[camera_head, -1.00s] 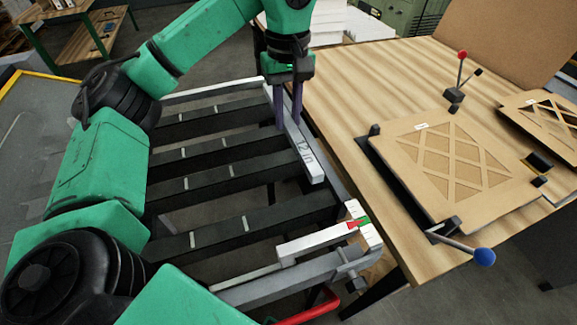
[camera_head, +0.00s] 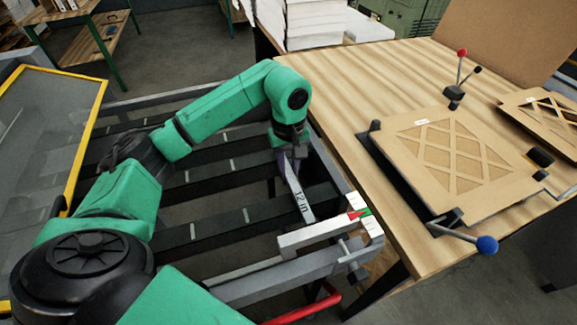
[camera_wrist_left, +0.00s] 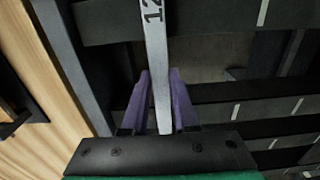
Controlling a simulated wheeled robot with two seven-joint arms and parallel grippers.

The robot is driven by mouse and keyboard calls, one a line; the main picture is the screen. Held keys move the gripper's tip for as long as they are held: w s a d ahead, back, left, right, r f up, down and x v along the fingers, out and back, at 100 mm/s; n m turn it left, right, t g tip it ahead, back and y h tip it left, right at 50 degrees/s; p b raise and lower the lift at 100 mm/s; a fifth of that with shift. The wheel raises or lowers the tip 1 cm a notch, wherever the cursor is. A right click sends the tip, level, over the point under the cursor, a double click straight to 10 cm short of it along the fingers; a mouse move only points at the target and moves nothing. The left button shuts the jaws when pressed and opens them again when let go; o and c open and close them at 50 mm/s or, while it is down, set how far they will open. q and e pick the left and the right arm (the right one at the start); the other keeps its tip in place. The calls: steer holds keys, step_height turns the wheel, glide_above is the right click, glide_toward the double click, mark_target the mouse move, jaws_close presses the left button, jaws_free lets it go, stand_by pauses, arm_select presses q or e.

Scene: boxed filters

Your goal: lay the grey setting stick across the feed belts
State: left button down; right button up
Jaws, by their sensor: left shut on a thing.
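The grey setting stick (camera_head: 300,195), marked "12 in", is in my left gripper (camera_head: 284,165). It points toward the near end of the feed frame, its length running crosswise to the dark feed belts (camera_head: 220,224) with pale tick marks. In the left wrist view the purple fingers of my left gripper (camera_wrist_left: 155,98) are closed on either side of the stick (camera_wrist_left: 156,60), which runs out over a belt (camera_wrist_left: 115,26). I cannot tell whether the stick touches the belts. My arm hides parts of the far belts. My right gripper is not in view.
A pale end bracket with a red-and-green marker (camera_head: 357,214) stands at the frame's near right corner. The wooden table (camera_head: 345,100) to the right bears a lattice panel (camera_head: 450,160) in a fixture with knobbed levers. A yellow-edged panel (camera_head: 85,140) is at left.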

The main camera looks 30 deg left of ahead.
mark_target(289, 171)
arm_select(q)
steer(key=shift+f, duration=0.25)
steer(key=c, duration=0.7)
jaws_free()
steer(key=shift+s, duration=0.1)
steer(key=shift+r, duration=0.1)
steer(key=shift+r, duration=0.2)
step_height(289, 171, up, 4)
steer(key=shift+r+b, duration=0.15)
steer(key=shift+b, duration=0.65)
step_height(289, 171, up, 8)
steer(key=shift+f+p, duration=0.1)
steer(key=shift+p, duration=0.75)
